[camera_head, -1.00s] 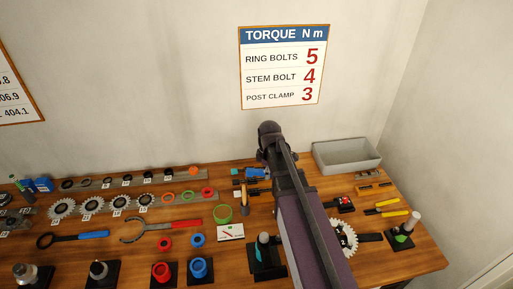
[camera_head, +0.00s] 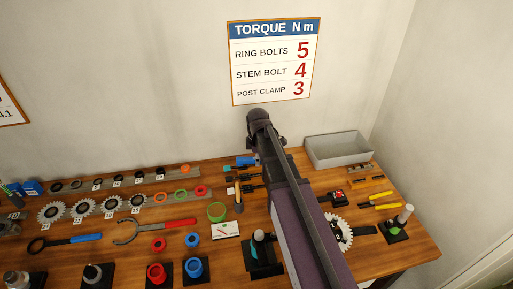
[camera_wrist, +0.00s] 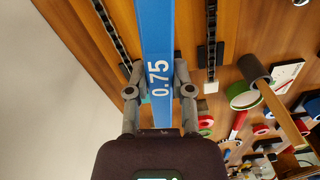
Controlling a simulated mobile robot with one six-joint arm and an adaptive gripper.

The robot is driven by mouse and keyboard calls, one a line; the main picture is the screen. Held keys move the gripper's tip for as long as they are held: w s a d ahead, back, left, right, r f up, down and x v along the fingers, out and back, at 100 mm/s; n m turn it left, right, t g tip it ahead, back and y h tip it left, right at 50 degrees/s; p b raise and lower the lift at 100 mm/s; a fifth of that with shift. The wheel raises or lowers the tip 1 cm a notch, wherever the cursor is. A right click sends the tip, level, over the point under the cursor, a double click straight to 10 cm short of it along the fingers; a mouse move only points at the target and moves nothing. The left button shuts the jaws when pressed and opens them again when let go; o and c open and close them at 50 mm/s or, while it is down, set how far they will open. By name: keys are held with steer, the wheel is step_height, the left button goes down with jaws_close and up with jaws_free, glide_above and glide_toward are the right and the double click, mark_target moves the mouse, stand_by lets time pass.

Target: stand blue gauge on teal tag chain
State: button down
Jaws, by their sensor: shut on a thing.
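The blue gauge (camera_wrist: 156,35), a long flat bar marked 0.75, stretches up the middle of the wrist view. My gripper (camera_wrist: 159,78) is shut on it, one finger on each side. One dark chain (camera_wrist: 109,32) lies left of the gauge and another (camera_wrist: 211,45) lies right of it, both on the wooden bench. A sliver of green or teal (camera_wrist: 145,97) shows beside the gauge, but I cannot tell if it is the teal tag. In the head view my arm hides the gripper's fingertips. A blue piece (camera_head: 244,161) shows left of the arm, near the dark chains.
A grey bin (camera_head: 339,150) stands at the back right. A pale wall rises behind the bench.

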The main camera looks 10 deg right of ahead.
mark_target(254, 158)
steer(key=w, duration=0.2)
steer(key=w+n, duration=0.2)
steer(key=w, duration=0.1)
steer(key=shift+w+a+r, duration=0.15)
steer(key=shift+w+r, duration=0.15)
steer(key=shift+w, duration=0.05)
steer(key=shift+f, duration=0.2)
steer(key=shift+f+b, duration=2.15)
steer(key=shift+f+b, duration=0.6)
stand_by(1.0)
steer(key=shift+c, duration=2.1)
jaws_free()
steer(key=shift+r, duration=0.1)
